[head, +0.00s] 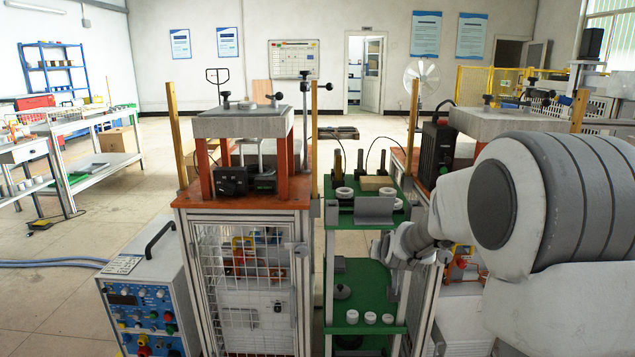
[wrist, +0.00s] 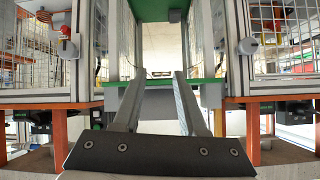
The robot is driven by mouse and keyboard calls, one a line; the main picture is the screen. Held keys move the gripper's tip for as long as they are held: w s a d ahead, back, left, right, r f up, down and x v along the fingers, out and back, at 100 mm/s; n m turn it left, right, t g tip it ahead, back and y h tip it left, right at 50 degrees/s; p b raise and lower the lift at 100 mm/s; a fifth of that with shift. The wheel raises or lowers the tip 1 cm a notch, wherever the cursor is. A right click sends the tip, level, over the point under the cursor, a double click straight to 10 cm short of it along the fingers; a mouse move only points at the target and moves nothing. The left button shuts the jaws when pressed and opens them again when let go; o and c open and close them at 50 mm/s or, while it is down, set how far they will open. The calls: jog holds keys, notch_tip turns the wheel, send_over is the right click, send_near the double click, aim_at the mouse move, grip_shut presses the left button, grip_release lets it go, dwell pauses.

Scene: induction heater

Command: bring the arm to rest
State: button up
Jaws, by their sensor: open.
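My arm (head: 545,210), white with grey bands, fills the right side of the head view and reaches toward the green shelf unit (head: 345,245). Its wrist end is in front of the shelf's right side; the fingertips cannot be made out there. In the wrist view, where the scene looks upside down, my gripper (wrist: 159,75) has two grey fingers spread apart with nothing between them. Behind the fingers are a grey block and the green shelf edge (wrist: 152,95).
A workstation (head: 250,208) with a wire-mesh cabinet stands left of the shelf, and another is behind my arm. White rings (head: 352,317) lie on the lower shelf. A control box (head: 145,300) stands at front left. Open floor (head: 150,205) lies at left.

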jog(key=s+a+r+g, duration=0.1)
jog(key=s+r, duration=0.5)
jog(key=s, duration=0.3)
jog(key=s+r+n+g, duration=0.15)
jog(key=s+g, duration=0.25)
jog(key=s, duration=2.6)
notch_tip(320, 180, up, 28)
jog(key=p, duration=2.8)
jog(key=shift+a+g+p, duration=0.15)
jog(key=shift+g+p, duration=0.15)
